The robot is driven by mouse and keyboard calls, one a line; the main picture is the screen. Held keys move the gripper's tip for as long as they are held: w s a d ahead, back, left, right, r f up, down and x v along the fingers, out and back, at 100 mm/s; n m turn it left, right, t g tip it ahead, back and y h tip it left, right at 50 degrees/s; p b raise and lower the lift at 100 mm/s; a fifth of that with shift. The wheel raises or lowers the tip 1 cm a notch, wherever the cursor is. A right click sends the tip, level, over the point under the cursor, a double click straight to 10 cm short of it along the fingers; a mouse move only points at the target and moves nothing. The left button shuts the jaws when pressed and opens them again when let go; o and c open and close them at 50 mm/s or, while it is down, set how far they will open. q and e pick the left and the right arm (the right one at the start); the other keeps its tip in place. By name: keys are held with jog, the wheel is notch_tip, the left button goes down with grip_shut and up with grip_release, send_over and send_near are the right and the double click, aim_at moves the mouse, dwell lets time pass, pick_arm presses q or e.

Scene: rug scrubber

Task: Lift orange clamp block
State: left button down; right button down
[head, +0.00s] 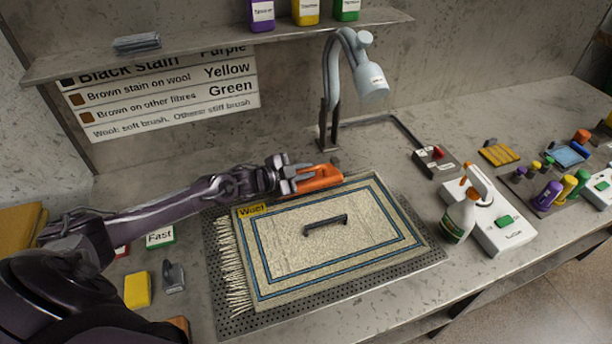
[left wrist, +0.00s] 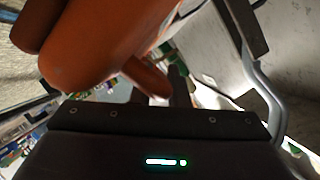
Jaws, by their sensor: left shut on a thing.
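The orange clamp block (head: 320,178) is at the far edge of the rug, near its upper middle in the head view. My left gripper (head: 292,181) reaches it from the left and is shut on it. In the left wrist view the orange block (left wrist: 110,45) fills the upper left, close to the camera. I cannot tell in the head view whether the block touches the rug or is clear of it. My right gripper is not in view.
A lamp (head: 371,82) stands behind. A spray bottle (head: 461,215) and white device (head: 500,235) are at right. A yellow sponge (head: 137,290) is at left.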

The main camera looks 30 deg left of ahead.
pick_arm(q)
jog(key=shift+w+a+r+n+h, duration=0.3)
jog(key=shift+w+a+r+n, duration=0.25)
jog(key=shift+w+a+n, duration=0.1)
jog(key=shift+w+a+r+n+g+b, duration=0.15)
jog(key=shift+w+a+n+g+b, duration=0.4)
jog(key=shift+b, duration=0.4)
jog(key=w+a+n+g+h+b, duration=0.1)
jog(key=n+b, duration=0.1)
jog(key=b, duration=0.3)
jog(key=w+a+n+g+h+b, duration=0.1)
jog(key=a+n+b, duration=0.1)
jog(key=b, duration=0.3)
jog(key=shift+w+r+h+b, duration=0.1)
jog(key=shift+w+h+b, duration=0.1)
jog(key=shift+h+b, duration=0.2)
jog(key=c, duration=1.7)
grip_release()
jog(key=shift+a, duration=0.1)
